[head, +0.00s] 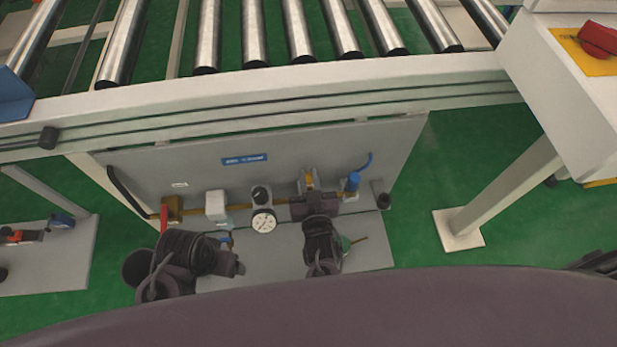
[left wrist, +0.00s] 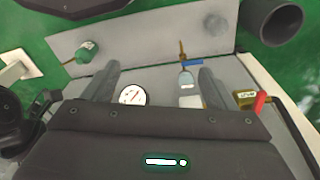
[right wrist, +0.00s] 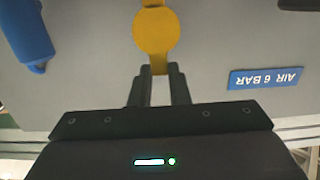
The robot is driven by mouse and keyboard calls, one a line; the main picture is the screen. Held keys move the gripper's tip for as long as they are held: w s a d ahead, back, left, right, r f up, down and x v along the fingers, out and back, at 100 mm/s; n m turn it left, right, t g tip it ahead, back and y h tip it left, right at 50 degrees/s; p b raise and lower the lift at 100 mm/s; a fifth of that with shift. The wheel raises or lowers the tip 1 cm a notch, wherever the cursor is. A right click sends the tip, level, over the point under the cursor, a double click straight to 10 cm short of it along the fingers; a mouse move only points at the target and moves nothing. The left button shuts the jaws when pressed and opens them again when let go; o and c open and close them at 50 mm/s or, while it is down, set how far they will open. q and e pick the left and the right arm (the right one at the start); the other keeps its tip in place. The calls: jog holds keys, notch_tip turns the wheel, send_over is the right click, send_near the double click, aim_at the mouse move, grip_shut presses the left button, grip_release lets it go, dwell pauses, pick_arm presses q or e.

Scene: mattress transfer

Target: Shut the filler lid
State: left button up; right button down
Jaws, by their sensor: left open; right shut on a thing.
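The filler lid appears to be the yellow round piece with a tab (right wrist: 157,32), facing the right wrist camera. In the head view it shows small and partly hidden (head: 309,180). My right gripper (right wrist: 161,72) is shut on the lid's tab; in the head view it is in front of the grey panel (head: 310,192). The filler opening and how far the lid is tilted cannot be made out. My left gripper (left wrist: 160,72) is open and empty, with the gauge (left wrist: 132,95) and a clear bowl (left wrist: 187,84) beyond its fingers.
The panel (head: 400,140) hangs below the roller conveyor (head: 254,40). A red-handled brass valve (head: 172,208), white unit (head: 216,206) and blue part (head: 352,183) sit along the pipe. A blue label (right wrist: 265,78) is beside the right gripper. A support leg (head: 508,190) stands at right.

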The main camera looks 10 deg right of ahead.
jog(key=s+t+b, duration=0.1)
jog(key=b, duration=0.1)
jog(key=s+f+t+b, duration=0.1)
jog(key=t+b, duration=0.1)
jog(key=b, duration=0.1)
jog(key=shift+f, duration=0.2)
pick_arm(q)
jog(key=w+d+f+m+t+h+b, duration=0.1)
jog(key=w+d+t+h, duration=0.1)
jog(key=d, duration=0.5)
jog(key=shift+w+d+f+m+t+h, duration=0.2)
jog(key=shift+w+d+m+t+h, duration=0.3)
jog(key=shift+t, duration=0.7)
pick_arm(e)
jog(key=shift+s+r+t, duration=0.1)
jog(key=shift+t, duration=0.3)
pick_arm(q)
jog(key=shift+w+a, duration=0.1)
jog(key=shift+a, duration=0.05)
pick_arm(e)
jog(key=c, duration=1.4)
grip_release()
jog(key=shift+o, duration=0.2)
pick_arm(q)
jog(key=shift+a+n, duration=0.25)
jog(key=shift+n, duration=0.05)
pick_arm(e)
jog(key=v, duration=0.7)
jog(key=shift+s, duration=0.4)
